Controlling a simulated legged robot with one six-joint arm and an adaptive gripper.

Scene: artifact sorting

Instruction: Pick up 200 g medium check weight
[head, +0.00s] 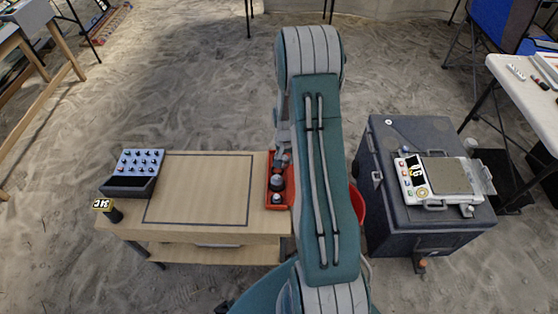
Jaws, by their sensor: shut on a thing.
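My gripper (282,162) reaches down over the red tray (270,205) at the right end of the wooden table. It is shut on a check weight, but its fingers are small and the held piece is mostly hidden. A dark round check weight (277,183) shows just in front of the gripper. A smaller weight (277,198) stands nearer the tray's front. I cannot read any markings to tell which is 200 g. My arm covers the tray's right side.
A red bucket (359,205) and a dark case (415,225) bearing an instrument (440,178) stand right.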

